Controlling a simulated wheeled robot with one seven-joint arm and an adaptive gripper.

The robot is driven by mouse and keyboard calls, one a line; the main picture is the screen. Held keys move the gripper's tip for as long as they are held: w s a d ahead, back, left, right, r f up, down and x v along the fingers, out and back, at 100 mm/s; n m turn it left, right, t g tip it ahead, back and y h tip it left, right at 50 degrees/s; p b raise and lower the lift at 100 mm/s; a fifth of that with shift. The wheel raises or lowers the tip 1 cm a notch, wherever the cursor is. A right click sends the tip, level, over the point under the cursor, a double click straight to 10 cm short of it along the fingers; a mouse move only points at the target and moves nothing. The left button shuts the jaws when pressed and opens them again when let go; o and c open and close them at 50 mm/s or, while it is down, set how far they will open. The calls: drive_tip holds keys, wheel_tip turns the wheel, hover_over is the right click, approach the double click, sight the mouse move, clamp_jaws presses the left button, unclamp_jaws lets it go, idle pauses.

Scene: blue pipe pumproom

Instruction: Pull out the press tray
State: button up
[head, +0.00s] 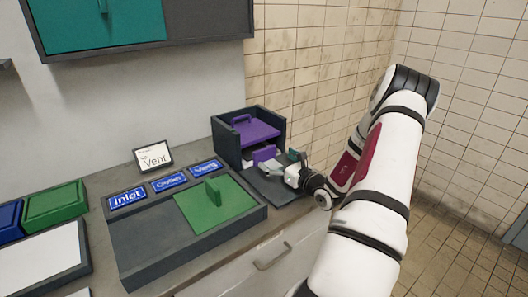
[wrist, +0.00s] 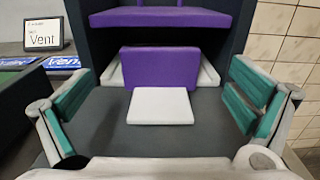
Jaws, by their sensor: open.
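The press (head: 222,147) is a dark open-fronted housing on the counter, with a purple plate (head: 256,131) inside its upper part. Below the plate is the tray's upright purple front (wrist: 160,68), also visible in the head view (head: 264,153). White parts show on both sides behind it, and a flat white piece (wrist: 160,106) projects from it towards me. My gripper (head: 284,164) is open in front of the press. In the wrist view its teal-padded fingers (wrist: 160,96) stand wide apart left and right of the white piece, touching neither side. The tray's inside is hidden.
Left of the press is a dark board with a green handled panel (head: 209,204) and blue labels (head: 169,181). A "Vent" card (head: 153,157) stands behind it. Green (head: 55,205) and blue boxes sit farther left. A tiled wall is close on the right.

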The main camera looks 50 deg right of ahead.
sight(266, 151)
drive_tip(key=x, duration=0.7)
drive_tip(key=shift+c, duration=0.6)
drive_tip(key=c, duration=1.5)
drive_tip(key=p+v, duration=0.4)
drive_tip(key=v, duration=1.3)
drive_tip(key=shift+s, duration=0.3)
drive_tip(key=o, duration=1.6)
